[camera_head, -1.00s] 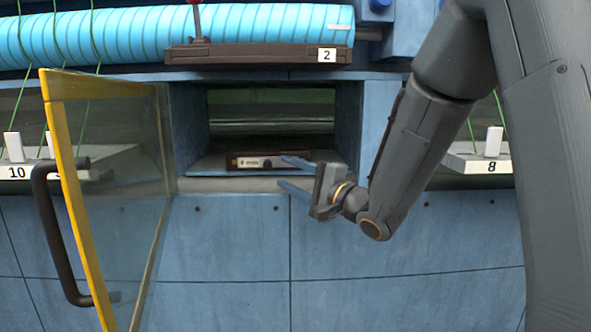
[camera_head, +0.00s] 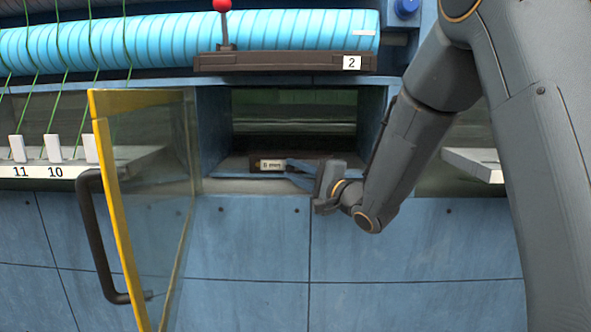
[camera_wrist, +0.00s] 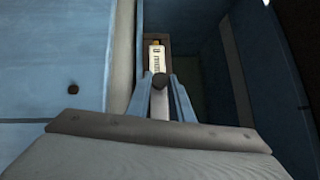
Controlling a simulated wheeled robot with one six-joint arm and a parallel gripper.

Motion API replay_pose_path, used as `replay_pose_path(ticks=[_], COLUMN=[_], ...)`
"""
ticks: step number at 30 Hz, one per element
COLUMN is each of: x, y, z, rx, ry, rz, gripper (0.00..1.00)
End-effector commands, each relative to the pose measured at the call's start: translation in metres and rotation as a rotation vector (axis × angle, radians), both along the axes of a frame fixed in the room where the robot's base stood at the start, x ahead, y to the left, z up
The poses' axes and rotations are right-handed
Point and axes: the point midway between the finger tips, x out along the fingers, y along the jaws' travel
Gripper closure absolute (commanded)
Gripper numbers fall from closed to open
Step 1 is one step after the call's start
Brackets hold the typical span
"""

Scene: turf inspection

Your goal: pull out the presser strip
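The presser strip (camera_head: 271,165) is a narrow brown bar with a pale plate that reads "8 mm". It lies low at the mouth of a blue recess. It also shows in the wrist view (camera_wrist: 156,57), end-on, with a dark round knob (camera_wrist: 160,81) at its near end. My gripper (camera_head: 287,170) is at the front of the recess, just right of the plate. In the wrist view its two blue fingers (camera_wrist: 159,84) stand on either side of the knob, with a small gap visible; I see no firm contact. The head view hides the knob behind the fingers.
A yellow-framed glass door (camera_head: 122,205) with a black handle (camera_head: 90,240) stands open left of the recess (camera_head: 210,135). A blue ribbed roll (camera_head: 165,38) and a brown bar numbered 2 (camera_head: 285,61) run above. Numbered white tabs (camera_head: 54,150) are at the left.

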Motion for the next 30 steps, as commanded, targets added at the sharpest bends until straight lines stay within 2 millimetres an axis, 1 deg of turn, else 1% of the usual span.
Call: replay_pose_path(ticks=[1, 2, 4, 5, 7, 8, 14, 30], x=[0.000, 0.000, 0.000, 0.000, 0.000, 0.000, -0.002, -0.016], y=[0.000, 0.000, 0.000, 0.000, 0.000, 0.000, 0.000, 0.001], z=[0.000, 0.000, 0.001, 0.001, 0.001, 0.001, 0.001, 0.002], rx=[0.001, 0.001, 0.001, 0.001, 0.001, 0.001, 0.001, 0.001], ry=[-0.001, -0.001, -0.001, -0.001, -0.001, -0.001, -0.001, -0.001], rz=[0.000, 0.000, 0.000, 0.000, 0.000, 0.000, 0.000, 0.000], gripper=[0.97, 1.00, 1.00, 0.85, 0.97, 1.00, 1.00, 1.00])
